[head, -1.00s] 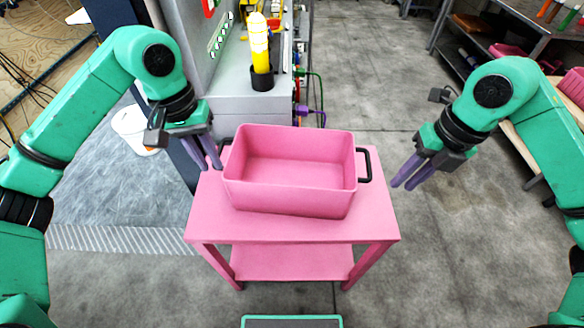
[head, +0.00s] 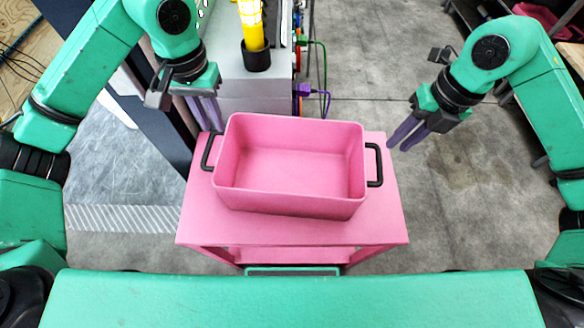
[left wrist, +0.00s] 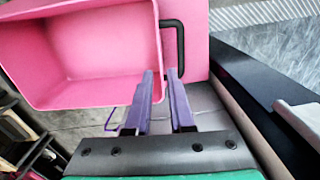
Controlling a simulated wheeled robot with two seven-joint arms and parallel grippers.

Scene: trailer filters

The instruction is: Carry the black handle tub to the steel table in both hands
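The tub (head: 290,200) is an open, empty pink box with two black handles, standing slightly turned on a pink cart (head: 205,220). Its left handle (head: 206,152) and right handle (head: 380,165) stick out from the short sides. My left gripper (head: 207,115) is open and empty, beyond the left handle and apart from it. In the left wrist view the open purple fingers (left wrist: 160,72) point toward that handle (left wrist: 180,48). My right gripper (head: 400,140) is open and empty, to the right of and beyond the right handle, not touching it. No steel table is clearly identifiable.
A grey cabinet (head: 255,85) with a yellow object (head: 250,25) in a black holder stands behind the cart, close to my left gripper. A dark panel edge (head: 130,100) is on the left. The concrete floor (head: 480,185) to the right is clear. Shelving is partly visible at the top right.

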